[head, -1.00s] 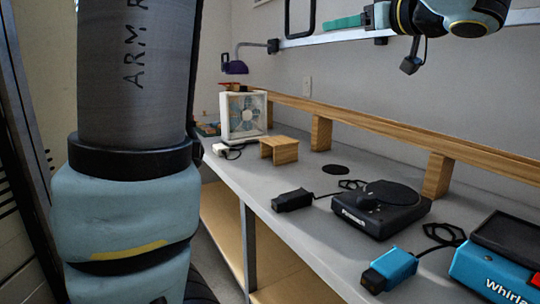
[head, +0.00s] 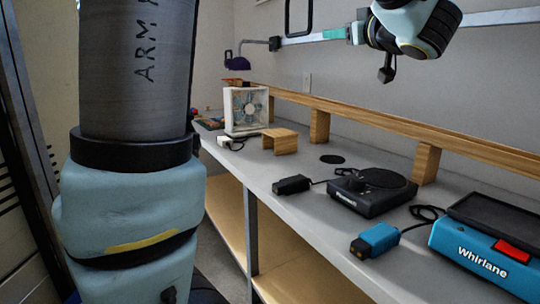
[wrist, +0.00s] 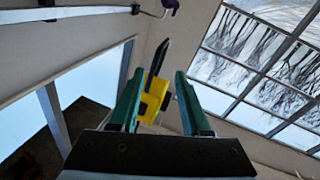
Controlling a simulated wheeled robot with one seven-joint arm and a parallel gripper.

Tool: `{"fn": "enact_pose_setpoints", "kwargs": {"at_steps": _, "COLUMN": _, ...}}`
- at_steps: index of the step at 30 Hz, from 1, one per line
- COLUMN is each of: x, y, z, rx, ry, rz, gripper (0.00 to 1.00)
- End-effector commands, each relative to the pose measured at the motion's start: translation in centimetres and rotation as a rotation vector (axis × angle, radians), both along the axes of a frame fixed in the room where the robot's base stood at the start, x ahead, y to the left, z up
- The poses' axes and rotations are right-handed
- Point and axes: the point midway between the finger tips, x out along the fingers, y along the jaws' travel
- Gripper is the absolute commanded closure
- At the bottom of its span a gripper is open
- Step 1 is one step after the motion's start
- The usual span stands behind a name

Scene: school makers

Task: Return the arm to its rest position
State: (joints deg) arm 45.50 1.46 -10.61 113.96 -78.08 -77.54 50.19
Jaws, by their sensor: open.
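My gripper (head: 335,33) shows in the head view at the top, in front of the wall rail, with its green fingers pointing left. In the wrist view my gripper (wrist: 156,98) has its two green fingers spread apart. A yellow and black object (wrist: 153,95) shows between the fingers there. I cannot tell how far beyond them it is; neither finger clearly touches it. My blue-grey and black arm link (head: 415,25) is at the upper right. My large upper arm (head: 130,200) fills the left of the head view.
The grey workbench (head: 300,215) runs below. On it are a white fan (head: 245,110), a small wooden stand (head: 280,140), a black turntable device (head: 372,190) and a blue Whirlane box (head: 485,250). A wooden ledge (head: 390,128) runs along the wall. A purple lamp (head: 237,62) hangs behind.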

Motion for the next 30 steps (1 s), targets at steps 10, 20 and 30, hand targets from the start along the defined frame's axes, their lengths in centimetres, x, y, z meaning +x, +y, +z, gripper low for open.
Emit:
{"fn": "enact_pose_setpoints", "kwargs": {"at_steps": 10, "x": 6.7, "y": 0.5, "z": -8.2, "rx": 0.078, "ry": 0.133, "rz": -0.350, "gripper": 0.53}}
{"fn": "enact_pose_setpoints", "kwargs": {"at_steps": 20, "x": 2.7, "y": 8.9, "z": -28.5, "rx": 0.105, "ry": 0.799, "rz": -0.603, "gripper": 0.53}}
{"fn": "enact_pose_setpoints", "kwargs": {"at_steps": 30, "x": -8.7, "y": 18.9, "z": -38.8, "rx": 0.050, "ry": 1.361, "rz": -0.532, "gripper": 0.53}}
